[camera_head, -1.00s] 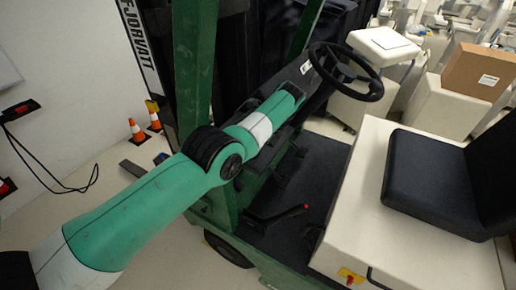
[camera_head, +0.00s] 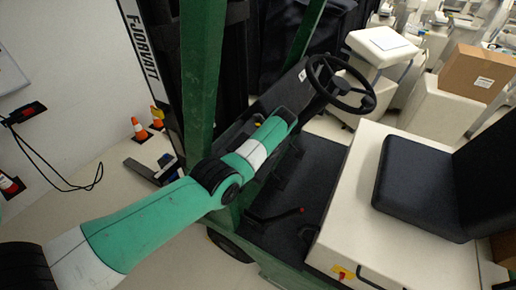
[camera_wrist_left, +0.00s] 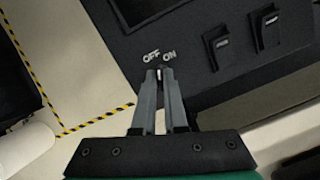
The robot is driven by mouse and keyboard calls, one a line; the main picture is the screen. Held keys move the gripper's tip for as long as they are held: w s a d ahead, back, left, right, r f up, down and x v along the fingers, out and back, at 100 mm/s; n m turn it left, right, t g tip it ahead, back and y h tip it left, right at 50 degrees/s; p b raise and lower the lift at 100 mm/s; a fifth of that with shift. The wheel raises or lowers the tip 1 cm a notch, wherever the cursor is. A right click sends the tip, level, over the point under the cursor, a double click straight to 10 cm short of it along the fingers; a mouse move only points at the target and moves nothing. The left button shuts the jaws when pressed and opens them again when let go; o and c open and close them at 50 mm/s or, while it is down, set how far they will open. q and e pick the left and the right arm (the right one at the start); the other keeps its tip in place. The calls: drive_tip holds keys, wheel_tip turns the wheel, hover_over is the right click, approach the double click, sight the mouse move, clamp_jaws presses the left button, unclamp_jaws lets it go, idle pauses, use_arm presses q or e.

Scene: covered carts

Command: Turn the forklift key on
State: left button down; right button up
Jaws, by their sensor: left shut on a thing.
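In the left wrist view, the forklift's dark dashboard panel (camera_wrist_left: 215,55) carries white OFF and ON labels. The key (camera_wrist_left: 159,73) is a small light piece just below these labels, mostly hidden by the fingertips. My left gripper (camera_wrist_left: 160,80) is shut on it, its two fingers nearly together at the tips. Which way the key is turned cannot be told. In the head view, my left arm reaches over to the dashboard (camera_head: 283,92) of the green forklift, and the arm hides the gripper and key. My right gripper is not in view.
A black steering wheel (camera_head: 341,83) stands right of my arm. A green mast post (camera_head: 203,85) rises close beside the arm. Two switches (camera_wrist_left: 216,46) sit right of the key.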

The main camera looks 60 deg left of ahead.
use_arm(q)
drive_tip(key=m+p, duration=0.1)
drive_tip(key=p, duration=0.1)
drive_tip(key=m+p, duration=0.3)
drive_tip(key=shift+s+r+m+t+p, duration=0.1)
drive_tip(key=shift+r+m+t+p, duration=0.2)
drive_tip(key=shift+t+p, duration=0.1)
drive_tip(key=shift+f+m+p, duration=0.2)
drive_tip(key=shift+m+p, duration=0.75)
drive_tip(key=shift+m, duration=0.05)
drive_tip(key=shift+f+m+t+p, duration=0.1)
drive_tip(key=shift+m+t+p, duration=0.3)
drive_tip(key=shift+m, duration=0.3)
drive_tip(key=shift+f, duration=0.1)
drive_tip(key=c, duration=1)
unclamp_jaws()
drive_tip(key=shift+o, duration=0.2)
